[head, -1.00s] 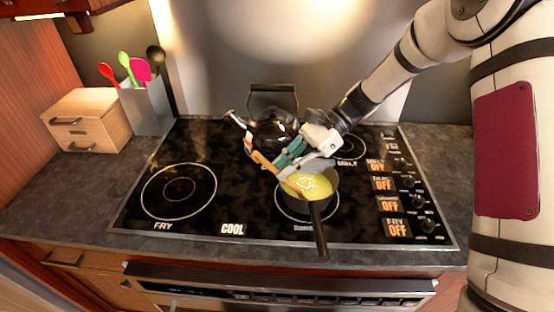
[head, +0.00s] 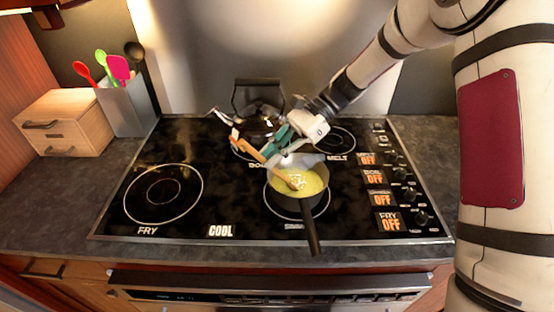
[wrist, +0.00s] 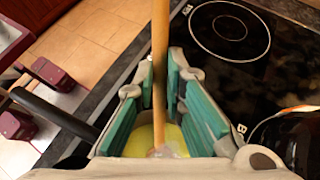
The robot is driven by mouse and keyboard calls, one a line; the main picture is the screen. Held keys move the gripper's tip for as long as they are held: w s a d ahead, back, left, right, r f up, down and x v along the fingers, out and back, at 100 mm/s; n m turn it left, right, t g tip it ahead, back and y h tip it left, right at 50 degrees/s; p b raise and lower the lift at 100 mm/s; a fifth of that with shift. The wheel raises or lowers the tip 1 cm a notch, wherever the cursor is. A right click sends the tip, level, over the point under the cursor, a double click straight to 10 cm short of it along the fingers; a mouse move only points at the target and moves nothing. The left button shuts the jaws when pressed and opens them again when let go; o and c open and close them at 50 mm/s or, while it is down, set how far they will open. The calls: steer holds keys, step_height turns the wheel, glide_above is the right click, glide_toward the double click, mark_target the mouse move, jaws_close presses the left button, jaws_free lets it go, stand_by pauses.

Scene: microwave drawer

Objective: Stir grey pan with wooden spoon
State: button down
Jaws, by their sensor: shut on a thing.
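The grey pan (head: 301,196) sits on the front right burner, its dark handle (head: 311,232) pointing to the front. It holds yellow food with pale pieces (head: 312,181). My gripper (head: 280,146) is above the back left of the pan, shut on the wooden spoon (head: 250,149). The spoon slants, its upper end up to the left and its lower end in the yellow food. In the wrist view the spoon (wrist: 160,50) runs between the teal finger pads, with the pan's food (wrist: 141,140) below. The spoon's tip is hidden.
A black kettle (head: 257,118) stands close behind my gripper. The front left burner (head: 163,195) is empty. A grey utensil holder (head: 124,108) and a small wooden drawer box (head: 68,125) stand at the left. Knobs (head: 409,194) line the stove's right side.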

mark_target(244, 140)
steer(key=shift+s+a+r+p, duration=0.45)
steer(key=shift+a+r, duration=0.3)
steer(key=shift+r, duration=0.55)
steer(key=shift+s+a+r+p, duration=0.45)
steer(key=shift+a+r, duration=0.25)
steer(key=shift+r, duration=0.6)
steer(key=shift+s+a+r+p, duration=0.45)
steer(key=shift+a+r, duration=0.3)
steer(key=shift+r, duration=0.55)
steer(key=shift+r+p, duration=0.3)
steer(key=shift+r, duration=2.2)
